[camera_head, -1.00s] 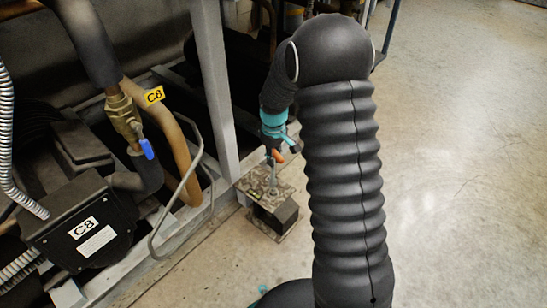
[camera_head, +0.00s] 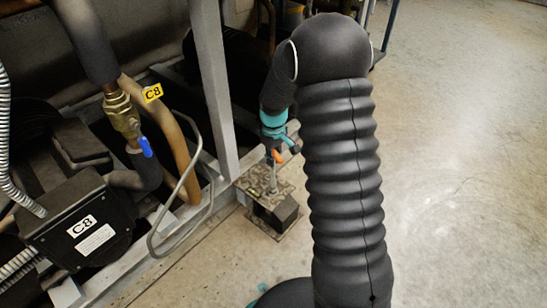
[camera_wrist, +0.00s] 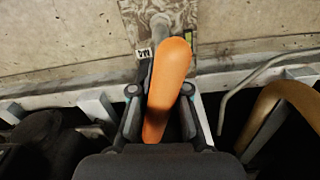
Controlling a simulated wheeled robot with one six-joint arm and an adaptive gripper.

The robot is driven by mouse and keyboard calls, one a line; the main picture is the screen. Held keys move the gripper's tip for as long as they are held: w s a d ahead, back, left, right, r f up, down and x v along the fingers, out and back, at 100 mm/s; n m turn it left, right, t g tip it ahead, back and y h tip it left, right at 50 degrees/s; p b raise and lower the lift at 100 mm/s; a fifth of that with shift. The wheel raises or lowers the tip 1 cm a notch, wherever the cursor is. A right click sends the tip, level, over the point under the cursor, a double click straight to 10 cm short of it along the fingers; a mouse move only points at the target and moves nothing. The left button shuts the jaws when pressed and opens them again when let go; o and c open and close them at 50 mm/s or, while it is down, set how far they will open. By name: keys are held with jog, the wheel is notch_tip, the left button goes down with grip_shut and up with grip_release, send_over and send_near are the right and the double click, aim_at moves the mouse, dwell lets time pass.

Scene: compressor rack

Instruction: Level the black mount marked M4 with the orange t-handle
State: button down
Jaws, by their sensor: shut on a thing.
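The orange t-handle (camera_wrist: 168,85) fills the middle of the wrist view, between the fingers of my gripper (camera_wrist: 160,100). My gripper is shut on it. In the head view my gripper (camera_head: 278,148) is above the mount, with a bit of the orange t-handle (camera_head: 275,156) showing. The black mount (camera_head: 277,212) stands on the floor at the foot of a grey post, with a worn plate on top and a stud rising toward the handle. In the wrist view a tag reading M4 (camera_wrist: 144,53) lies on the plate (camera_wrist: 185,16). The handle hides part of the stud.
A grey frame post (camera_head: 215,90) stands just left of the mount. Open concrete floor (camera_head: 460,150) lies to the right.

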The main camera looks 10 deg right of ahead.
jog(key=shift+f+b, duration=0.6)
jog(key=shift+f, duration=0.45)
dwell(0.9)
dwell(0.4)
jog(key=shift+n, duration=1.2)
jog(key=shift+n, duration=0.7)
jog(key=shift+w+n, duration=0.1)
jog(key=shift+n, duration=0.4)
jog(key=shift+n+p, duration=0.35)
jog(key=shift+n, duration=0.85)
jog(key=shift+r, duration=0.2)
